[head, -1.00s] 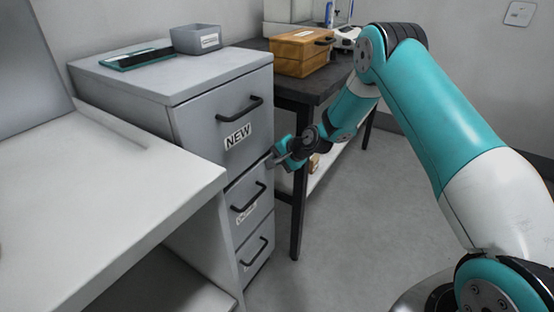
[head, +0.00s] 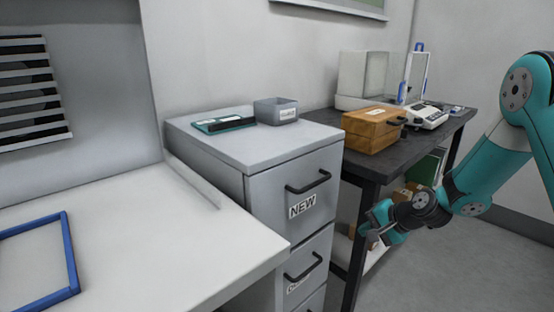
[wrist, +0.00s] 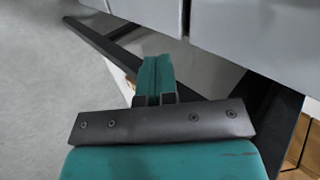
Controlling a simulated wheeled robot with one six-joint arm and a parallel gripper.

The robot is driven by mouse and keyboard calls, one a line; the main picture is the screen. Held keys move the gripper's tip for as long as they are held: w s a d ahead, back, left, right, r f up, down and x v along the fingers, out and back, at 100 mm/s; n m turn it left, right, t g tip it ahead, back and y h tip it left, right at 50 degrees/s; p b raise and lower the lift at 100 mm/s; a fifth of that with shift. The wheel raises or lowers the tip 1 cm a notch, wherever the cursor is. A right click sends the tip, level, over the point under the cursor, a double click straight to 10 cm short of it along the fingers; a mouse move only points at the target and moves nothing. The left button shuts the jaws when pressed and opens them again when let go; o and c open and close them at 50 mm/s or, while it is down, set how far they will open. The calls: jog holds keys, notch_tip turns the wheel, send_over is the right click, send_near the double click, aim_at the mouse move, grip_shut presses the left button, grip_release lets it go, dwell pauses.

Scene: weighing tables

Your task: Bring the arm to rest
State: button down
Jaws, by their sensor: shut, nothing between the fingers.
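My arm reaches in from the right side of the head view, bent downward, with my gripper (head: 370,228) low in front of the dark table's legs. The gripper is just right of the grey drawer cabinet (head: 220,150) and apart from its handles. In the wrist view my gripper's fingers (wrist: 156,72) are together with nothing between them. The cabinet's top drawer, labelled NEW (head: 302,206), is shut.
A dark table (head: 420,140) holds a wooden box (head: 372,130) and a white balance (head: 428,115). A grey bin (head: 276,110) and a teal-edged tray (head: 224,125) sit on the cabinet. A white desk (head: 150,250) with a blue frame (head: 72,262) is at left. Floor at right is clear.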

jog(key=s+a+r+n+g, duration=0.4)
jog(key=s+a+r+n, duration=0.5)
jog(key=s+a+r, duration=0.45)
jog(key=s+r+n+g+h, duration=0.1)
jog(key=s+r+n, duration=0.25)
jog(key=s, duration=0.65)
jog(key=s+r+n+g+h, duration=0.15)
jog(key=s+n, duration=0.25)
jog(key=s, duration=0.7)
notch_tip(320, 180, up, 18)
jog(key=w+p, duration=0.1)
jog(key=p, duration=1.7)
jog(key=shift+w+a+r+y, duration=0.15)
jog(key=shift+a+r+y, duration=0.1)
jog(key=shift+y, duration=0.2)
jog(key=c, duration=1.8)
grip_release()
jog(key=shift+c, duration=0.2)
